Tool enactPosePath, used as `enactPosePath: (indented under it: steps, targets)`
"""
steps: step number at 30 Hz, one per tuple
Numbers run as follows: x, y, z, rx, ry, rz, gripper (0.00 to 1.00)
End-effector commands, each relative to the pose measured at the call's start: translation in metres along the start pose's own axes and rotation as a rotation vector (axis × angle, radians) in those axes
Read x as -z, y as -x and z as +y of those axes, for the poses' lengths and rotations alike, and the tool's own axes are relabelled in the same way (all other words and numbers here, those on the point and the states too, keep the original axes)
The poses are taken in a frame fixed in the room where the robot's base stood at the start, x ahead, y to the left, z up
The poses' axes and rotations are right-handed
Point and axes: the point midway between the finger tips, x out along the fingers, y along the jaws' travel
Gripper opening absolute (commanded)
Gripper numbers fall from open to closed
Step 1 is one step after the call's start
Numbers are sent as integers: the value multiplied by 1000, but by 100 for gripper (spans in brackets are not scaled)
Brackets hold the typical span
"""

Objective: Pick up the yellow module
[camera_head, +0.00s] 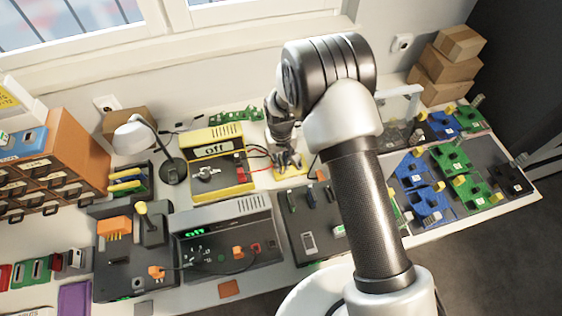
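A small flat yellow module (291,170) lies on the white table near the middle, to the right of a yellow device. My arm reaches over the table from the lower right. My gripper (288,160) points down directly over the yellow module and hides part of it. I cannot tell whether it touches the module or whether its fingers are open or shut.
The yellow device (218,160) reads "off", with red and black wires beside it. A grey device (228,243) and a dark panel (312,215) stand in front. Green and blue boards (430,203) lie right. A lamp (135,137) and drawers (50,165) are left.

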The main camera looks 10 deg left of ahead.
Motion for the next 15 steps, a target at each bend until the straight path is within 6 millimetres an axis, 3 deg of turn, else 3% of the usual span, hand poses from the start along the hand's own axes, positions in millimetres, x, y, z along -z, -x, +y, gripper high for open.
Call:
enactPosePath:
  steps: [6,15]
  targets:
    - [0,0,0,0,0,0,0]
    - [0,0,0,0,0,0,0]
